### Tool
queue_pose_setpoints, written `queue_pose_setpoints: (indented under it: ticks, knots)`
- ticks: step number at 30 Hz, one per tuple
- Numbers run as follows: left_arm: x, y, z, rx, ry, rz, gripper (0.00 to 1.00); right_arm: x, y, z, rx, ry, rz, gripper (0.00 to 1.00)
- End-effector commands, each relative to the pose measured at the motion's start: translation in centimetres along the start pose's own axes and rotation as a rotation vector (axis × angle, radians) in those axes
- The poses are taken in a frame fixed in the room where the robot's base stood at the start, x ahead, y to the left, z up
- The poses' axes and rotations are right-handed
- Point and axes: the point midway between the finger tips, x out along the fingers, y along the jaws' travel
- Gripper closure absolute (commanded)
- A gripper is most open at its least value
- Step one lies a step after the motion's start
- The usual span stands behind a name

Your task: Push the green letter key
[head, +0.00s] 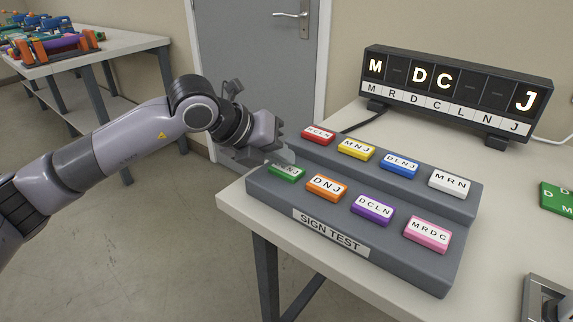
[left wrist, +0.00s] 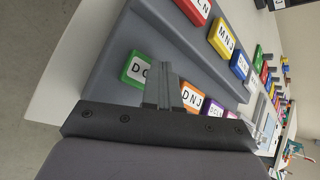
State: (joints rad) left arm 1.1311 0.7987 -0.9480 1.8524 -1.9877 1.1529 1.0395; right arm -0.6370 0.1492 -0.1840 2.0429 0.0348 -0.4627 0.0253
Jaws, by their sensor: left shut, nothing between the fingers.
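The green letter key (head: 286,173) is at the left end of the front row on the grey SIGN TEST key panel (head: 400,264). Its label is partly covered in the head view. My left gripper (head: 287,156) is shut and empty, its fingertips just behind and above the green key. In the left wrist view the shut fingertips (left wrist: 165,72) overlap the right edge of the green key (left wrist: 132,76), towards the orange key. I cannot tell whether they touch it. My right gripper is not in view.
Orange (head: 326,188), purple (head: 372,209) and pink (head: 428,234) keys follow in the front row; red (head: 318,136), yellow (head: 357,150), blue (head: 400,166) and white (head: 450,184) keys sit behind. A sign display (head: 455,91) shows lit M, D, C and J. A door (head: 257,60) stands behind.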

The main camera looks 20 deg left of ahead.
Motion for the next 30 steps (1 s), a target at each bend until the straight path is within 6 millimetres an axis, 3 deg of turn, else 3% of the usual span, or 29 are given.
queue_pose_setpoints:
  ticks: [20,30]
  knots:
    - [-1.3,-1.0,1.0,0.000,-0.001,0.000,1.00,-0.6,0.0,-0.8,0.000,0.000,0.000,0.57]
    - [-3.6,-2.6,2.6,0.000,0.000,-0.001,1.00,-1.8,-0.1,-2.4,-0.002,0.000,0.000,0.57]
